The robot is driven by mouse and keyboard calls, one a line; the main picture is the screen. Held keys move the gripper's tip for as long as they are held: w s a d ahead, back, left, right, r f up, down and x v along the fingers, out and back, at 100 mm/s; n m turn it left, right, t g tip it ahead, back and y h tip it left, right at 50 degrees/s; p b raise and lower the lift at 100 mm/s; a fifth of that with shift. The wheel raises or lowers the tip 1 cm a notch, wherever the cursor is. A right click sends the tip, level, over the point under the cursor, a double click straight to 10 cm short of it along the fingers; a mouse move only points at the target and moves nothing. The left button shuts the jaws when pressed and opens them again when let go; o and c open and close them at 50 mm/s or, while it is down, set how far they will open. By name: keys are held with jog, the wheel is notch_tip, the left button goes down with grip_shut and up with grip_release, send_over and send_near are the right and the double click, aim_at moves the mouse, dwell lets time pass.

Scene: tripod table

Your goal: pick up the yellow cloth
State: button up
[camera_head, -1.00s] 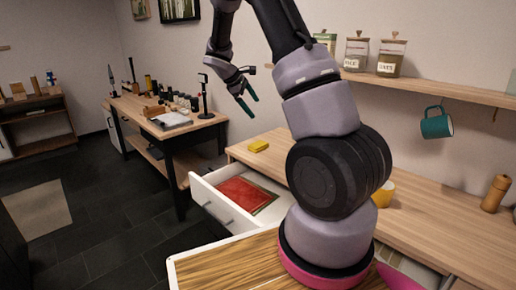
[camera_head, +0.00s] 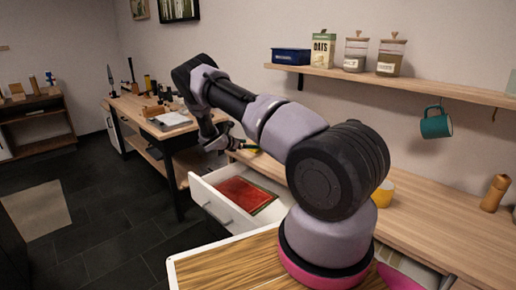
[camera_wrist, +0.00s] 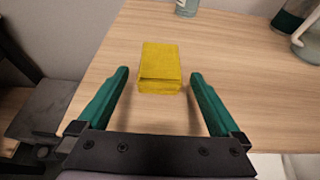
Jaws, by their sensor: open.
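The yellow cloth (camera_wrist: 160,62) is a small folded block lying on the wooden counter. In the wrist view it is centred just beyond and between my fingertips. My gripper (camera_wrist: 159,74) is open, with one green finger on each side of the line to the cloth, and nothing is held. In the head view my gripper (camera_head: 248,147) is low over the counter's left end and hides most of the cloth, of which only a thin yellow edge (camera_head: 253,153) shows. Whether the fingers are level with the cloth cannot be told.
An open white drawer (camera_head: 213,205) below the counter holds a red item (camera_head: 244,194). A shelf (camera_head: 420,85) with jars, an oats box and a blue bin runs above the counter. A teal mug (camera_head: 436,124) hangs beneath it.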

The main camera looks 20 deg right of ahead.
jog(key=x, duration=0.7)
jog(key=shift+w+d, duration=0.1)
jog(key=shift+d, duration=0.05)
jog(key=c, duration=1.2)
